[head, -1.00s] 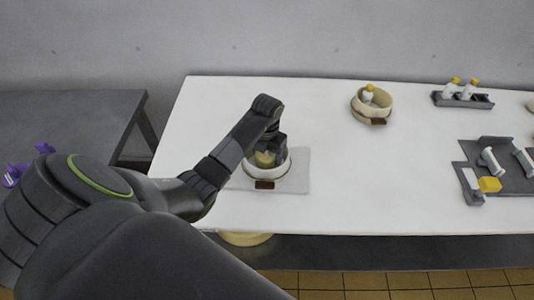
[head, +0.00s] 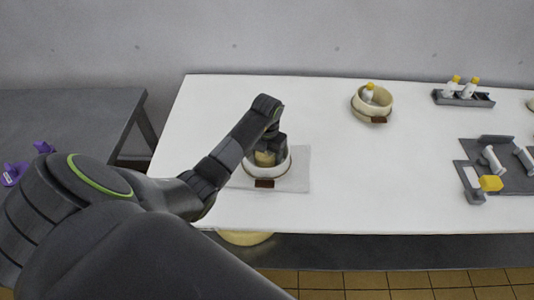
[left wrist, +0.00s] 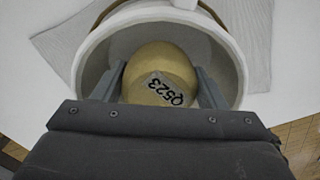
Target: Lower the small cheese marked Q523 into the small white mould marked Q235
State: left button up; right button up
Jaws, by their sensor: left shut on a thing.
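The small cheese marked Q523 (left wrist: 160,75) is a pale yellow round with its label facing up in the left wrist view; a little of it shows in the head view (head: 264,158). My left gripper (head: 268,152) is shut on the cheese, one finger on each side (left wrist: 160,88). The cheese is inside the rim of a white round mould (head: 281,172), which also shows in the left wrist view (left wrist: 95,50). The mould has a brown tag in front whose writing I cannot read. Whether the cheese touches the mould's floor is hidden. My right gripper is not in view.
The mould stands on a grey mat (head: 298,178) on the white table (head: 340,200). A bottle rack (head: 463,98) and grey tool tray (head: 510,180) are at right. The middle is clear.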

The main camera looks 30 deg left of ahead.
pick_arm(q)
jog(key=shift+f+b, duration=0.35)
jog(key=shift+f, duration=0.15)
dwell(0.4)
jog(key=o, duration=1.2)
jog(key=shift+o, duration=0.2)
jog(key=shift+r, duration=0.1)
notch_tip(320, 180, up, 8)
jog(key=shift+w+r, duration=0.1)
notch_tip(320, 180, up, 9)
jog(key=p, duration=0.8)
